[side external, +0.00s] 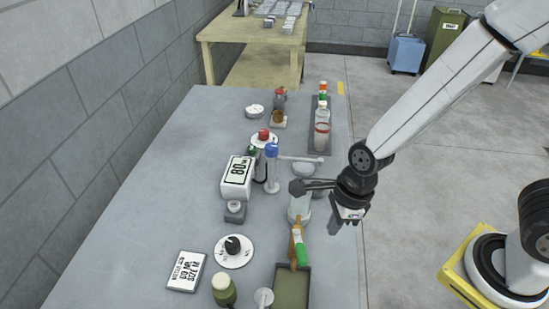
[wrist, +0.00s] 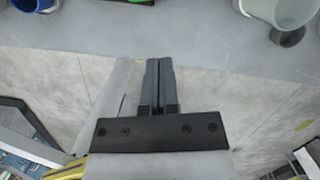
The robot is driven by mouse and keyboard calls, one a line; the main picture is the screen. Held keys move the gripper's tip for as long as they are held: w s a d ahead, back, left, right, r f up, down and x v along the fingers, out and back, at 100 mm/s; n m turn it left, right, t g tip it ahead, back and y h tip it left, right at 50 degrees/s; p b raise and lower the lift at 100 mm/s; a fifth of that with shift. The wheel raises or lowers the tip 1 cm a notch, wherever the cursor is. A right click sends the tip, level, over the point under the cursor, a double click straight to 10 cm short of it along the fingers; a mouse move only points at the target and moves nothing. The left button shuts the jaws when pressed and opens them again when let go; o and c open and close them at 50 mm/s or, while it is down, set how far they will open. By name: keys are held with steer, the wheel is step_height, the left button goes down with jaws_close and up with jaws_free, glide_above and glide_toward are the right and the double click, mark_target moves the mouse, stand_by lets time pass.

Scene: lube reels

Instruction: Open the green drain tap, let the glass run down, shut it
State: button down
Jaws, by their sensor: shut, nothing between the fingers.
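A green knob (side external: 252,149) shows just behind the white display box (side external: 237,178) on the bench; I take it as the green drain tap but cannot tell whether it is open. A blue-capped upright tube (side external: 272,172) stands beside the box; the level in it is too small to read. In the wrist view a green part (wrist: 140,2) is cut off by the top edge. My gripper (side external: 347,224) hangs at the bench's right edge, apart from these things. In the wrist view its fingers (wrist: 158,62) are together and empty.
A black-knobbed dial (side external: 234,246), printed card (side external: 187,271) and green tray (side external: 291,291) lie at the front. A rack of bottles (side external: 321,128) stands at the back right. Bare bench is at left.

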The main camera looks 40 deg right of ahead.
mark_target(304, 250)
steer(key=w+a+f, duration=0.2)
steer(key=a+f, duration=0.1)
steer(key=f, duration=0.2)
steer(key=shift+a+f, duration=0.15)
steer(key=shift+a, duration=0.05)
stand_by(0.4)
steer(key=shift+a, duration=0.15)
steer(key=shift+w+a, duration=0.15)
steer(key=shift+a, duration=0.45)
steer(key=shift+d, duration=0.2)
steer(key=shift+d, duration=0.6)
